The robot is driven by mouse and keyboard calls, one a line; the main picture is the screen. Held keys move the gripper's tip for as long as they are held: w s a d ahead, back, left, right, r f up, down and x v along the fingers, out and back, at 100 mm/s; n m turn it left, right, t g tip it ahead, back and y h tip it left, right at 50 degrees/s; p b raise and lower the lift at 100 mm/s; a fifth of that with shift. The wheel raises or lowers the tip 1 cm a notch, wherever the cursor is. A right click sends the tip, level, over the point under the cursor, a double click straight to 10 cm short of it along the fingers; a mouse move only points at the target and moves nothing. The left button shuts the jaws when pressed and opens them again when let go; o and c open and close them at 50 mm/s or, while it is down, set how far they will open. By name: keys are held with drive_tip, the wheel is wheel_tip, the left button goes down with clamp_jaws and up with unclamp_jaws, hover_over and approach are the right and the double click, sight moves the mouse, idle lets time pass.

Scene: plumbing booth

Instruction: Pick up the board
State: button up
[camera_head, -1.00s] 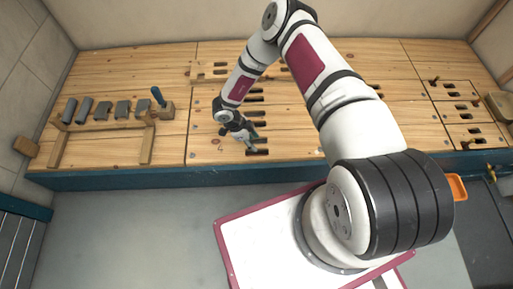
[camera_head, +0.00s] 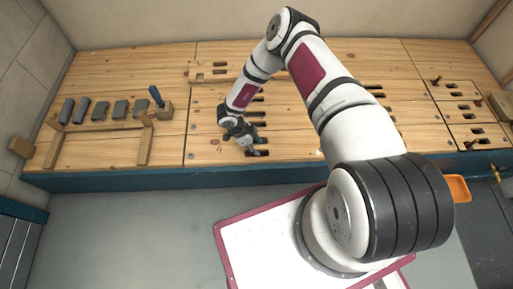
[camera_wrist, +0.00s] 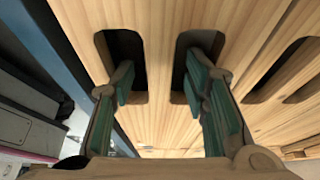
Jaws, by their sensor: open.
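The board (camera_head: 205,125) is a light wooden panel with rows of dark slots, lying flat in the bench top near its middle. In the wrist view its pale strip (camera_wrist: 160,60) runs between two dark rounded slots. My gripper (camera_head: 254,150) is at the front slots of the board, close to the bench's front edge. In the wrist view my gripper (camera_wrist: 158,88) is open, with a green-padded finger at each of the two slots and the strip between them. I cannot tell how deep the fingertips sit or whether they touch the wood.
More slotted panels (camera_head: 455,90) lie at right. A blue edge (camera_head: 110,181) runs along the bench front. An orange bin (camera_head: 458,188) is at right.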

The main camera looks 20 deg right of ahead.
idle(0.3)
clamp_jaws()
idle(0.3)
